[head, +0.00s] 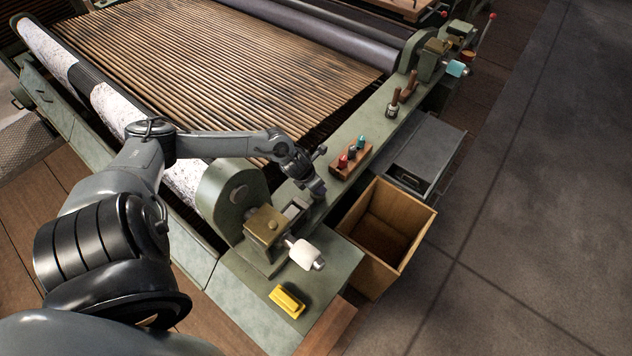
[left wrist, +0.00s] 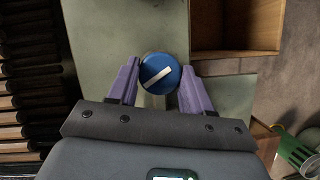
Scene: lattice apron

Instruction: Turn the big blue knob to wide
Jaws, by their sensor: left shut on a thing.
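The big blue knob (left wrist: 150,84) shows in the left wrist view, round, with a white bar across its face. The bar slants from lower left to upper right. My left gripper (left wrist: 160,68) has its two purple fingers on either side of the knob and is shut on it. In the head view my left gripper (head: 317,189) is low over the green side rail and hides the knob. No markings around the knob can be read. My right gripper is not in view.
An open wooden box (head: 400,251) stands to the right. A white-ended crank (head: 303,255) and a yellow brush (head: 287,301) are nearer. Wooden slats (head: 230,70) fill the left.

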